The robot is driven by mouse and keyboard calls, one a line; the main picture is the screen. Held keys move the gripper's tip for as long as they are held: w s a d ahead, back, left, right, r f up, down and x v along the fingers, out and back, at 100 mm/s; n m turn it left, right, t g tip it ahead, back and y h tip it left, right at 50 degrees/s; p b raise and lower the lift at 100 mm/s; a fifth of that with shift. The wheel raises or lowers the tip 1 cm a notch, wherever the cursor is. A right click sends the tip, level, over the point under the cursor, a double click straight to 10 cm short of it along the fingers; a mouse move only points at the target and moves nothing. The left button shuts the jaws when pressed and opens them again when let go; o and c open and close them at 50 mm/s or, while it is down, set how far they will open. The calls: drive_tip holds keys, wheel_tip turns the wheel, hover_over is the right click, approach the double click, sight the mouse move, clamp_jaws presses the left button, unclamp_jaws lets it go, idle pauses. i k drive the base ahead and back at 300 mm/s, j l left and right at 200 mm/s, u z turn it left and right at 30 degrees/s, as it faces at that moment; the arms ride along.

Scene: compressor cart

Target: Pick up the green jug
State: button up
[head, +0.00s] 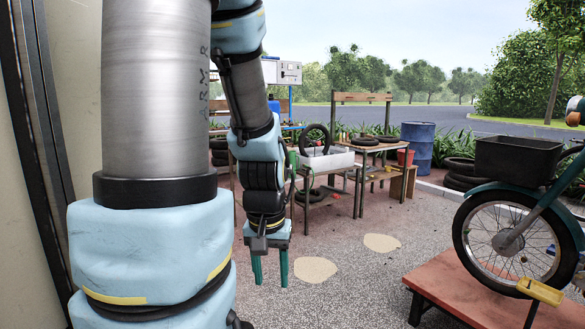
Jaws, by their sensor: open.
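My gripper (270,274) hangs in the middle of the head view, pointing down. Its two teal fingers are apart, with nothing between them. It is above the gravel ground, in front of the work tables. I cannot make out a green jug for certain. A narrow green shape (292,160) shows just right of my forearm, near the white basin; my arm may hide part of it, and I cannot tell what it is.
A work table with a white basin (328,160) and an upright tyre (315,139) stands behind my gripper. Farther right are another table (376,148) and a blue drum (417,146). A motorcycle wheel (508,242) stands on a red platform (455,284) at right. Open gravel lies between.

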sight(292, 155)
drive_tip(key=i+l+z, duration=0.1)
drive_tip(key=i, duration=1.1)
drive_tip(key=i+l, duration=0.15)
drive_tip(key=i, duration=1.05)
drive_tip(key=i+l+u, duration=0.15)
drive_tip(key=i+u, duration=0.25)
drive_tip(key=i+l+u, duration=0.35)
drive_tip(key=i, duration=0.25)
drive_tip(key=i+l+u, duration=0.75)
drive_tip(key=i+l, duration=0.55)
